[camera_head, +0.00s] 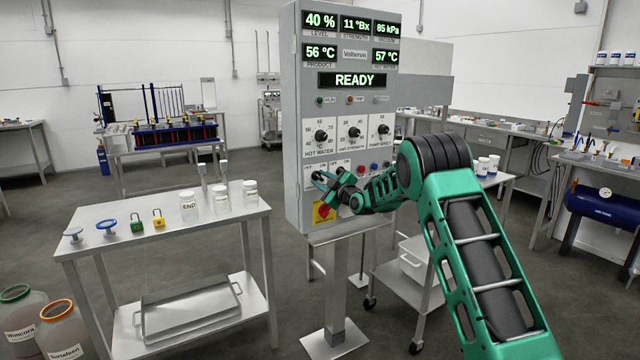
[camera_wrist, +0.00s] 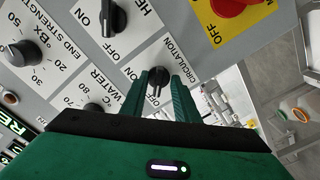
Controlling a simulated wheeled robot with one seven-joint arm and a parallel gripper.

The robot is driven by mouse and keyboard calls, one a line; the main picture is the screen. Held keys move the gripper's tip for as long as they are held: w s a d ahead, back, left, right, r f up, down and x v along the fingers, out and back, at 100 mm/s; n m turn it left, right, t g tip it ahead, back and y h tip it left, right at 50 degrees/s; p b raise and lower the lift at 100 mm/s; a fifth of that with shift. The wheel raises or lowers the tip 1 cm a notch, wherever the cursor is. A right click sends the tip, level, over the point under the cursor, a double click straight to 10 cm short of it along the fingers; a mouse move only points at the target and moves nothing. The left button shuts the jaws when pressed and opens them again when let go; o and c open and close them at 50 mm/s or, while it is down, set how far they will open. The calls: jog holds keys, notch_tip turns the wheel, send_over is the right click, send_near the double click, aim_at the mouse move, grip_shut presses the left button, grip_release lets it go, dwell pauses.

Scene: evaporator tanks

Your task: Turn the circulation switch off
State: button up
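The circulation switch (camera_wrist: 156,82) is a black knob on the grey control panel (camera_head: 292,120), seen in the wrist view. The fingers hide the knob's sides. In the head view, my gripper (camera_head: 325,187) is at the lower left of the panel, and covers the switch there.
A red emergency button on yellow (camera_head: 323,211) is just below my gripper. Another black switch (camera_wrist: 114,16) and dials (camera_head: 321,136) are close by on the panel. A metal table (camera_head: 165,232) with jars, padlocks and valve handles stands left.

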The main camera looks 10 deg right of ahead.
jog(key=shift+r, duration=0.1)
jog(key=v, duration=1)
jog(key=shift+s, duration=0.35)
jog(key=shift+d, duration=0.1)
